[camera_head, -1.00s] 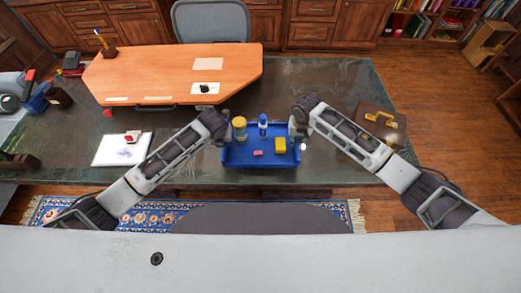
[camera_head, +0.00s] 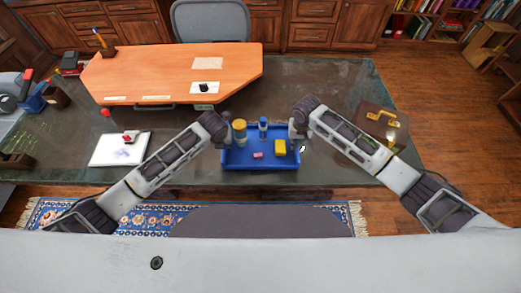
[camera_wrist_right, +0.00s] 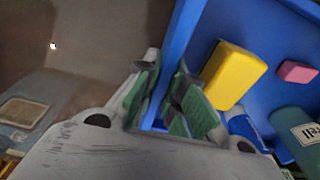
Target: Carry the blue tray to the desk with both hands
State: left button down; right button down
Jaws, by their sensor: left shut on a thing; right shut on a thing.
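The blue tray (camera_head: 235,163) is level over the near edge of the dark glass-topped desk (camera_head: 300,85); I cannot tell whether it touches the desk. It carries a yellow-lidded jar (camera_head: 240,130), a blue-and-white bottle (camera_head: 263,127), a yellow block (camera_head: 280,147) and a pink block (camera_head: 258,155). My left gripper (camera_head: 224,139) is shut on the tray's left side. My right gripper (camera_head: 297,137) is shut on its right side. In the right wrist view my right gripper (camera_wrist_right: 166,88) has its green-padded fingers around the tray rim (camera_wrist_right: 183,35).
An orange wood desktop (camera_head: 175,75) with a pen holder lies behind the tray. A white pad (camera_head: 118,150) lies left, a brown briefcase (camera_head: 380,125) right. Bare desk surface shows on both sides. A grey chair (camera_head: 210,20) stands at the far side.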

pick_arm(q)
jog(key=shift+f+b, duration=0.55)
pick_arm(e)
jog(key=shift+f, duration=0.6)
pick_arm(q)
jog(key=c, duration=1.5)
grip_release()
pick_arm(e)
jog(key=c, duration=1.5)
grip_release()
pick_arm(q)
jog(key=shift+r, duration=0.1)
jog(key=shift+v, duration=5.9)
jog(key=shift+s, duration=0.1)
pick_arm(e)
jog(key=shift+r, duration=0.1)
jog(key=shift+s+r, duration=0.25)
jog(key=shift+r, duration=1.7)
jog(key=shift+s+r, duration=0.25)
jog(key=shift+r, duration=1.75)
jog(key=shift+s+r, duration=0.25)
jog(key=shift+r, duration=1.7)
jog(key=shift+f, duration=0.1)
